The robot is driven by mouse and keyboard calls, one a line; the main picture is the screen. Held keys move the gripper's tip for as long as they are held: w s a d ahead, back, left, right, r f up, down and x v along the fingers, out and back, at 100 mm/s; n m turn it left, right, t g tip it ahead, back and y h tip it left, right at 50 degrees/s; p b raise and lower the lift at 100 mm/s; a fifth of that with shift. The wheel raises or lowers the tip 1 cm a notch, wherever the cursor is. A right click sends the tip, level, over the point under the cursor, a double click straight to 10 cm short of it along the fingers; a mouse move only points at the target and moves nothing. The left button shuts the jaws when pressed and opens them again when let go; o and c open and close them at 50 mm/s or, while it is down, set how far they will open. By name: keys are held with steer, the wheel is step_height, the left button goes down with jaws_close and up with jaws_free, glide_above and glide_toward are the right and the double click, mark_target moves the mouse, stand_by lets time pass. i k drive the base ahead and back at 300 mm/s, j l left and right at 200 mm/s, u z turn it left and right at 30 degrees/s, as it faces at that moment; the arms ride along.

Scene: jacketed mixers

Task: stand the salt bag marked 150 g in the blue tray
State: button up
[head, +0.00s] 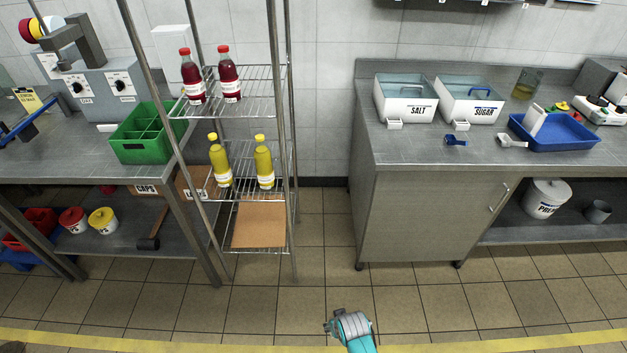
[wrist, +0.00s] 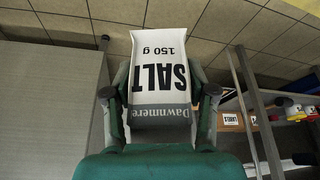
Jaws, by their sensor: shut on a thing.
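The salt bag (wrist: 160,55) is white with black print reading "SALT 150 g" and a dark band with "Dawnmere". In the wrist view it sits between the fingers of my gripper (wrist: 159,98), which is shut on it; its lettering appears upside down. In the head view part of my arm shows at the bottom centre, over the floor and away from the counters; the bag cannot be made out there. The blue tray (head: 570,146) lies on the right counter. A white upright packet (head: 536,121) stands in its left part, its print not readable.
Left of the tray on the right counter (head: 400,150) are the SALT bin (head: 410,112), the SUGAR bin (head: 484,114), a blue scoop (head: 456,141) and a white scoop (head: 511,141). A wire rack (head: 275,105) with bottles stands left. Floor before the counter is clear.

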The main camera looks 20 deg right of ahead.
mark_target(542, 131)
steer(key=k+l, duration=0.1)
steer(key=l, duration=1)
steer(key=k+l, duration=0.15)
steer(key=l, duration=0.4)
steer(key=k+l, duration=0.1)
steer(key=l, duration=0.5)
